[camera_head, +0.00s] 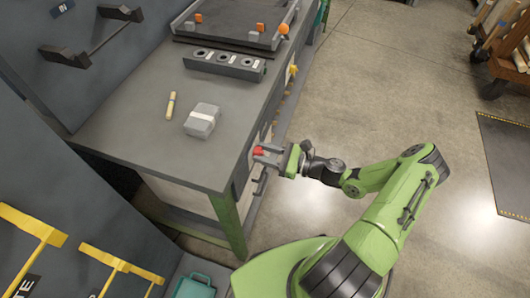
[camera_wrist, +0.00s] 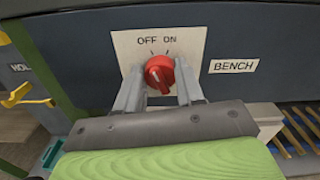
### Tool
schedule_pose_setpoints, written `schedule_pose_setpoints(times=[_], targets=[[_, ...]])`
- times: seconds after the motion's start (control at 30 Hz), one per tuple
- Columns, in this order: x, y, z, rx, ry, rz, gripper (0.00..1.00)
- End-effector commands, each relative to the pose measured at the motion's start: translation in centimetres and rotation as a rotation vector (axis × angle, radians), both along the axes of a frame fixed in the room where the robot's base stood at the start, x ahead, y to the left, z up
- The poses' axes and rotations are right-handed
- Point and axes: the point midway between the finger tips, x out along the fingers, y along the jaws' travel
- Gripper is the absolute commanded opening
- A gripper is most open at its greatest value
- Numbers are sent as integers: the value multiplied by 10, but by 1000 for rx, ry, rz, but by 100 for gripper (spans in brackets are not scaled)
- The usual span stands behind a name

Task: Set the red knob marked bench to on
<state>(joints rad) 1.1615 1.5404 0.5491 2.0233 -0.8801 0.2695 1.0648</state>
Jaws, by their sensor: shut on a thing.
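The red knob (camera_wrist: 160,72) sits on a pale plate (camera_wrist: 125,45) marked OFF and ON, on the dark front of the bench. A BENCH label (camera_wrist: 234,66) is to its right. In the head view the knob (camera_head: 258,152) is a small red spot at the bench's front edge, partly covered by my gripper (camera_head: 266,155).
The grey bench top (camera_head: 130,140) holds a grey block (camera_head: 202,120), a small yellow stick (camera_head: 171,105) and a rack with round holes (camera_head: 224,65). A yellow hook (camera_wrist: 17,95) shows at the left in the wrist view. The floor to the right is open, with a wooden cart (camera_head: 505,50) beyond.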

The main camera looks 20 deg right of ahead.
Motion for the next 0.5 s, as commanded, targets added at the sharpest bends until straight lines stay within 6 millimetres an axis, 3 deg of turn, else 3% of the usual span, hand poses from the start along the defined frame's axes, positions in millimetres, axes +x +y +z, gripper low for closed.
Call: schedule_pose_setpoints(times=[0.5], targets=[[1, -1, 2, 211, 294, 0, 7]])
